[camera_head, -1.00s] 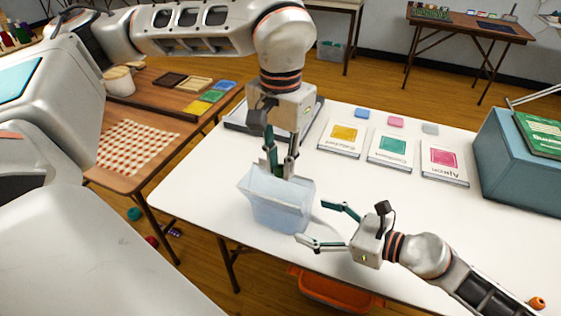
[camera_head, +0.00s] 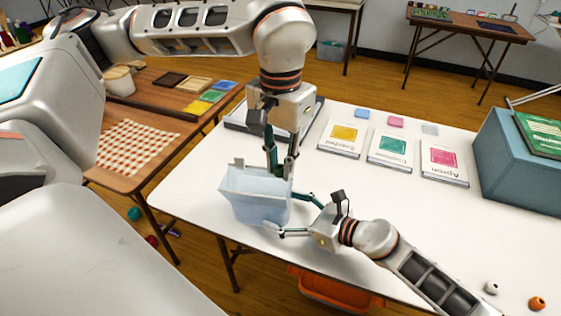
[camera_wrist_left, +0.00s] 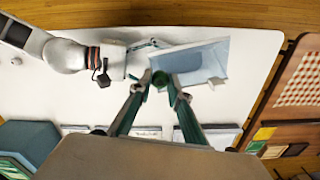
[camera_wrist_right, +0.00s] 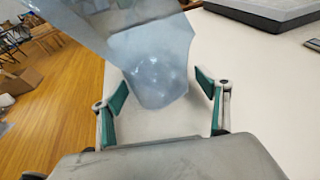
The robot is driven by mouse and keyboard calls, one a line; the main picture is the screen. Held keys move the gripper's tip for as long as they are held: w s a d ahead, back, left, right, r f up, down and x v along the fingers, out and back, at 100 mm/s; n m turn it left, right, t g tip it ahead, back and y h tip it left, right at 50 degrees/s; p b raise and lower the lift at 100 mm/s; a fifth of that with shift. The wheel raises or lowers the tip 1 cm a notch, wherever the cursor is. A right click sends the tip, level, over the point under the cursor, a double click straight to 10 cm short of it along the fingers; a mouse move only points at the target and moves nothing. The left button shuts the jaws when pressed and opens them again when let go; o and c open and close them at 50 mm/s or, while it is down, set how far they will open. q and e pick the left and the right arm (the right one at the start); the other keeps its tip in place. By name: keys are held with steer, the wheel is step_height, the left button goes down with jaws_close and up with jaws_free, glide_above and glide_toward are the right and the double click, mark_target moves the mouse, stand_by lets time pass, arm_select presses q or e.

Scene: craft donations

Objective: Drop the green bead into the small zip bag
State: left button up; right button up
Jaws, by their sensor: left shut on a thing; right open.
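The small zip bag (camera_head: 255,200) is pale blue and translucent, standing upright on the white table with its mouth up. My left gripper (camera_head: 280,172) points down at the right edge of the bag's mouth, shut on a small green thing, apparently the green bead (camera_wrist_left: 160,81). In the left wrist view the bag (camera_wrist_left: 208,62) lies just right of the fingertips; the bead looks beside its rim, not clearly over the opening. My right gripper (camera_head: 291,213) is open at the bag's lower right side. In the right wrist view the bag (camera_wrist_right: 150,70) stands between and beyond its fingers.
Booklets (camera_head: 393,148) and small coloured pads (camera_head: 397,122) lie toward the back. A blue box (camera_head: 520,165) stands at the right. A white bead (camera_head: 492,287) and an orange bead (camera_head: 537,303) are at the front right. The table (camera_head: 430,215) is clear at mid-right.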

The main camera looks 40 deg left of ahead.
steer(key=c, duration=0.7)
arm_select(q)
steer(key=shift+a, duration=0.4)
arm_select(e)
steer(key=shift+o, duration=0.2)
arm_select(q)
steer(key=shift+s+a, duration=0.1)
steer(key=shift+a, duration=0.25)
steer(key=shift+s+a+f, duration=0.1)
steer(key=shift+s+a, duration=0.05)
steer(key=shift+a, duration=0.5)
steer(key=shift+s+a, duration=0.1)
steer(key=shift+a, duration=0.55)
steer(key=shift+a, duration=0.35)
steer(key=shift+s+a, duration=0.25)
steer(key=shift+a, duration=0.75)
steer(key=shift+f, duration=0.2)
steer(key=shift+f, duration=0.35)
